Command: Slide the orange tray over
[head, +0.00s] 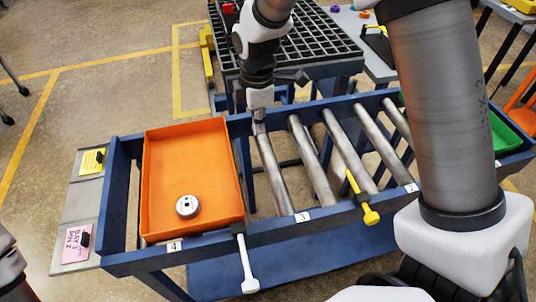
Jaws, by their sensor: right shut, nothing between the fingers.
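The orange tray (165,170) sits at the left end of the blue roller conveyor (120,200), by the label 4. A small round metal part (187,206) lies inside it. My right gripper (259,126) points down near the conveyor's far rail, just right of the tray's far right corner. It is shut and empty; I cannot tell whether it touches the tray. My left gripper is not in view; only part of my left arm shows at the left edge.
Bare metal rollers (317,175) lie right of the tray. A white-handled lever (246,265) and a yellow-handled lever (362,200) stick out of the near rail. A green tray (507,138) is at the right end. A black grid table (320,45) stands behind.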

